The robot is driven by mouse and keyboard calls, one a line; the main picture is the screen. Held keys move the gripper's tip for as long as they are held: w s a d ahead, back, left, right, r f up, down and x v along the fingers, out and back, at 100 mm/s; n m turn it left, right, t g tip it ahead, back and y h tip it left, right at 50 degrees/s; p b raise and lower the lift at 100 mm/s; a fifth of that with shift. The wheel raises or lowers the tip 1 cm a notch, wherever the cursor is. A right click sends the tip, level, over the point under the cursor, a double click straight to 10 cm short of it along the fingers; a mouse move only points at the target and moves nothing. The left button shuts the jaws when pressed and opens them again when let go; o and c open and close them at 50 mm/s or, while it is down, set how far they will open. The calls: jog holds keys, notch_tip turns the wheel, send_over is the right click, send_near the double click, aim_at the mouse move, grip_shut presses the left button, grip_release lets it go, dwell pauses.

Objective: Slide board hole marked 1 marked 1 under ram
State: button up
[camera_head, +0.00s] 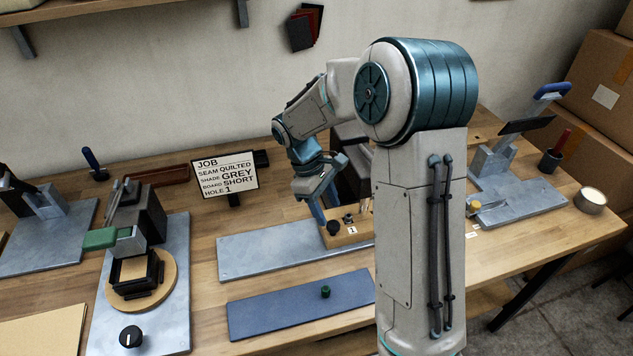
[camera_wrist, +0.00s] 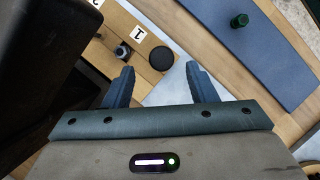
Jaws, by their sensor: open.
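The wooden board (camera_head: 362,239) lies on a grey metal plate (camera_head: 275,250), partly hidden behind my arm. It carries a white tag marked 1 (camera_head: 352,230) and a black round knob (camera_head: 333,228) at its left end. In the wrist view the board (camera_wrist: 130,22) shows tags 1 (camera_wrist: 139,36) and 2, with a small dark metal piece (camera_wrist: 122,51) beside tag 1. My gripper (camera_wrist: 160,74) is open and empty, its fingers either side of the knob (camera_wrist: 162,57) in that view; contact cannot be told. A dark upright body (camera_wrist: 45,75) fills the left; the ram is not clearly visible.
A blue mat (camera_head: 290,307) with a green knob (camera_head: 325,292) lies in front.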

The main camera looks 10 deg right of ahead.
jog(key=v, duration=0.9)
jog(key=shift+r+b, duration=0.25)
jog(key=shift+b, duration=0.05)
jog(key=shift+w+a, duration=0.1)
